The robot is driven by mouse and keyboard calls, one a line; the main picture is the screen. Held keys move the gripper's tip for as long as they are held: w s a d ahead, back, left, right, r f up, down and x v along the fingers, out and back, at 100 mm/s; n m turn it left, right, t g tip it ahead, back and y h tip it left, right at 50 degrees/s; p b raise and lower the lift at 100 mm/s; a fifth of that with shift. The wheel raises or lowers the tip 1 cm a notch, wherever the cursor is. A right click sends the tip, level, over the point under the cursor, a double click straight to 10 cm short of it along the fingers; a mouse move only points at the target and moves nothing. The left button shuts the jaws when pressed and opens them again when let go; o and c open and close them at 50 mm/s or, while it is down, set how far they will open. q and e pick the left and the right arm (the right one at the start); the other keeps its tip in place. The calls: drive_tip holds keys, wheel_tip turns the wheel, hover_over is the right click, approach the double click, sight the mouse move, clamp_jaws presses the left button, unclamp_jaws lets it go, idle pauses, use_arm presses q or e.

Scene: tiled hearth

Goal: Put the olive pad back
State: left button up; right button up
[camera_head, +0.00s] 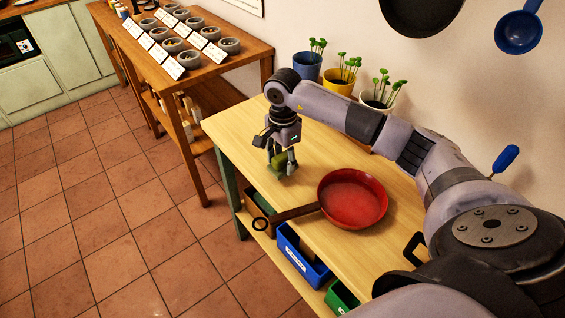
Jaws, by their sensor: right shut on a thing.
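My right gripper (281,167) points down over the far left part of the wooden table (322,146). It is shut on the olive pad (278,161), which shows as a small green patch between the fingers. The fingers hide part of the pad, and I cannot tell whether it touches the tabletop. My left gripper is not in view.
A red pan (353,199) sits right of the gripper, its handle reaching the table's front edge. Potted plants (341,80) line the wall. A blue bin (301,258) and a green bin (342,299) are below the tabletop. Another table (235,73) holds several bowls with cards.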

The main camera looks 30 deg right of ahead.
wheel_tip(320, 180, down, 2)
drive_tip(key=shift+f, duration=0.1)
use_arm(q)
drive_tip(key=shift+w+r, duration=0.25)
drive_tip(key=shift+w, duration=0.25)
use_arm(e)
drive_tip(key=shift+f, duration=0.2)
drive_tip(key=o, duration=1.1)
drive_tip(key=shift+r, duration=0.1)
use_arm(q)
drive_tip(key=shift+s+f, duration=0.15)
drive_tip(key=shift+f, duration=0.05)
